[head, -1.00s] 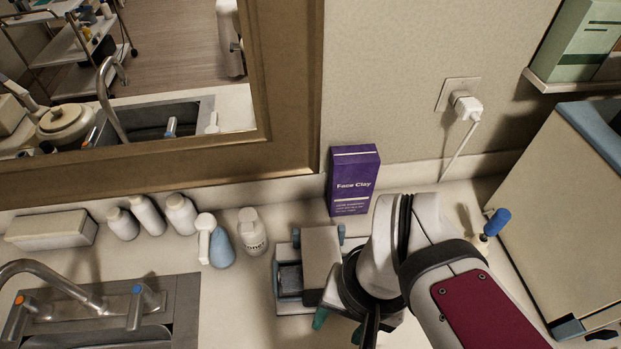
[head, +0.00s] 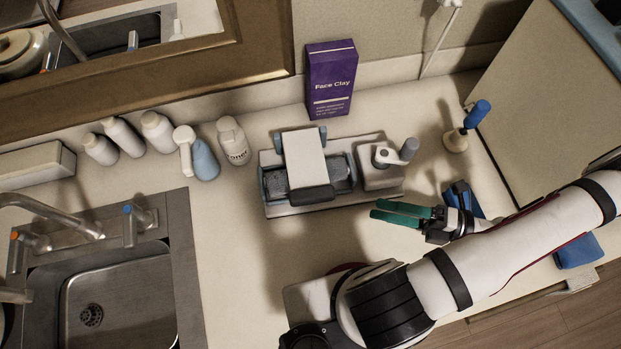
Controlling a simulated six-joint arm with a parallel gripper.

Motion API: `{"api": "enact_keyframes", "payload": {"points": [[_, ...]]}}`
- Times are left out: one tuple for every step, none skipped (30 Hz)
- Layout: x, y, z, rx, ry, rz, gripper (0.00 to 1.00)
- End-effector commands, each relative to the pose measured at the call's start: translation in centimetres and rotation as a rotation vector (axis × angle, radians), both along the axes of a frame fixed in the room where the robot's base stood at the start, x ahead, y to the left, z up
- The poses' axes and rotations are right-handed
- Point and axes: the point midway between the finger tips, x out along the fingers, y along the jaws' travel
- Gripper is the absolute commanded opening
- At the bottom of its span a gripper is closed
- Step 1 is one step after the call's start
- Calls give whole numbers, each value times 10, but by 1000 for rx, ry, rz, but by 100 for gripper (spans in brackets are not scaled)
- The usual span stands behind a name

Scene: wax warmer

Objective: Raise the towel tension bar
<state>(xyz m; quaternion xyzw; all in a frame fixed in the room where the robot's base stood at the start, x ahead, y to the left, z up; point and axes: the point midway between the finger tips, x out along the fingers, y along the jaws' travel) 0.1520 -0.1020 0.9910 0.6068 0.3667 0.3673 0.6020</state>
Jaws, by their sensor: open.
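A grey device (head: 278,208) stands on the counter. A white towel-like sheet (head: 305,160) lies over its middle, from a blue-ended roller at the back to a dark grey bar (head: 312,196) across the front. This front bar appears to be the towel tension bar and sits low against the device, but I cannot be sure of this. A small crank with a grey knob (head: 409,149) is on the device's right side. My gripper (head: 373,210), with two green fingers, is open and empty. It is in front of the device's right end, apart from it.
A purple Face Clay box (head: 331,80) stands behind the device. Several white bottles (head: 158,131) stand to the left, and a sink (head: 118,298) is front left. A blue-handled tool (head: 476,114) stands at right beside a large cabinet (head: 530,110). Counter left of my gripper is clear.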

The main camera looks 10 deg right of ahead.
Motion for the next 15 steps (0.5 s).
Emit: {"api": "enact_keyframes", "payload": {"points": [[4,9,1,1,0,6,65],[7,15,1,2,1,7,65],[11,25,1,1,0,9,65],[15,32,1,1,-1,10,65],[19,40,1,0,0,11,65],[24,50,1,0,1,12,65],[27,57,1,1,-1,12,65],[30,64,1,-1,0,12,65],[35,73,1,-1,0,12,65],[39,79,1,-1,-1,13,65],[42,86,1,-2,1,14,65],[46,94,1,-2,1,13,65],[49,100,1,-2,0,13,65],[51,105,1,-2,0,14,65],[54,112,1,-3,0,14,65]]}}
